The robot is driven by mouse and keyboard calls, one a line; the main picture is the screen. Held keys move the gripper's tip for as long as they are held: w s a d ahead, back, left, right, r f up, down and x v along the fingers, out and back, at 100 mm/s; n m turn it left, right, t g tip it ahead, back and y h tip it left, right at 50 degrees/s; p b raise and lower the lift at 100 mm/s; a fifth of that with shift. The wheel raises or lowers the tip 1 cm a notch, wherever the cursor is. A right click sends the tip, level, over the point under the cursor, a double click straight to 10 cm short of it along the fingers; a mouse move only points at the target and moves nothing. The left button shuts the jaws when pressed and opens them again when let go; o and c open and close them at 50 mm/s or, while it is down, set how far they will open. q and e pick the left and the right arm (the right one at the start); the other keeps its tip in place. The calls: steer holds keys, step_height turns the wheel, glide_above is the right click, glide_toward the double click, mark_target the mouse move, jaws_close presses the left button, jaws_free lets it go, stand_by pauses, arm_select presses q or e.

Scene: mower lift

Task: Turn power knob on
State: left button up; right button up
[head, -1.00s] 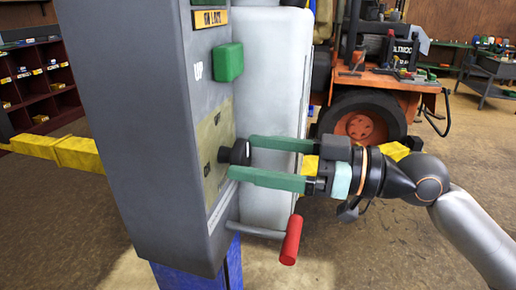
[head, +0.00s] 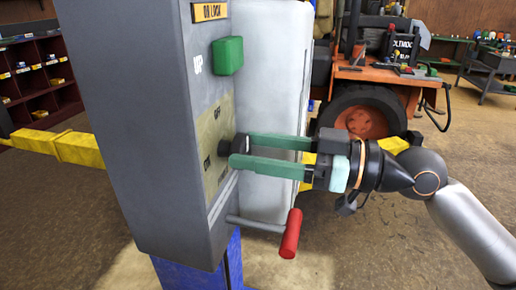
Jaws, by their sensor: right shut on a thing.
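The power knob (head: 240,145) is black and sits on a tan label plate (head: 213,150) on the side of the grey control box (head: 140,110). My right gripper (head: 242,149) comes in from the right with its two green fingers around the knob, shut on it. The fingers partly hide the knob, so its exact angle is hard to tell. Small dark marks show on the plate above and below left of the knob. My left gripper is not in view.
A green button (head: 228,56) sits above the knob, beside the letters UP. A red-handled lever (head: 290,234) sticks out below my fingers. A blue post (head: 205,270) supports the box. An orange mower (head: 385,85) stands behind, and yellow beams (head: 75,148) lie left.

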steer(key=shift+c, duration=0.4)
